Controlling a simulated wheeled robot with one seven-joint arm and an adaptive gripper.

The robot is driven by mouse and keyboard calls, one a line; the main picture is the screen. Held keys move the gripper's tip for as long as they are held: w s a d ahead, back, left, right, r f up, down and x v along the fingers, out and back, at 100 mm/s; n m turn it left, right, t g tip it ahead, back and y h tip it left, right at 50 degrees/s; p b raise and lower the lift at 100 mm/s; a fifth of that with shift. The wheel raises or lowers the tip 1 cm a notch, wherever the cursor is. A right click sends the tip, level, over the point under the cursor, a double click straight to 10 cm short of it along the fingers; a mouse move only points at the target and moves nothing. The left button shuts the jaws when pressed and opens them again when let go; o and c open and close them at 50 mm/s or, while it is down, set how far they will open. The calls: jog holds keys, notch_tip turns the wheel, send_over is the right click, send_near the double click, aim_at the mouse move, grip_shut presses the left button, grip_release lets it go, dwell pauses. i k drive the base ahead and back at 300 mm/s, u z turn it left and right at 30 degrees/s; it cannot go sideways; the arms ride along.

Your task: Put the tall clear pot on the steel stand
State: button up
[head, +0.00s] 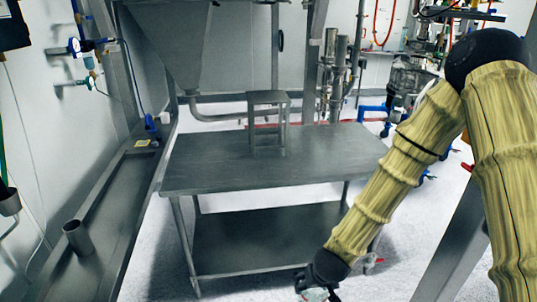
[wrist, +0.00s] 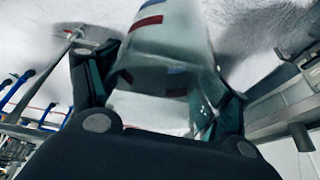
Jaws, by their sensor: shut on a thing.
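The steel stand (head: 268,98) is a small grey metal frame with a flat top. It stands upright near the back of the steel table, and its top looks empty. My gripper (head: 318,292) is low at the bottom edge of the head view, in front of the table and well away from the stand. In the wrist view, my gripper (wrist: 160,95) is shut on the tall clear pot (wrist: 170,55), a see-through vessel with red and blue marks showing on or through it. The dark fingers press on its two sides. Its far end runs out of the picture.
The steel table (head: 215,172) has a wide bare top around the stand and a lower shelf (head: 265,240). A grey hopper (head: 180,40) hangs behind it. A metal ledge (head: 120,195) with a short steel cylinder (head: 77,237) runs along the left. Pipes and machinery fill the back right.

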aim_at(267, 96)
jog(key=u, duration=0.65)
jog(key=i, duration=0.75)
jog(key=z, duration=0.1)
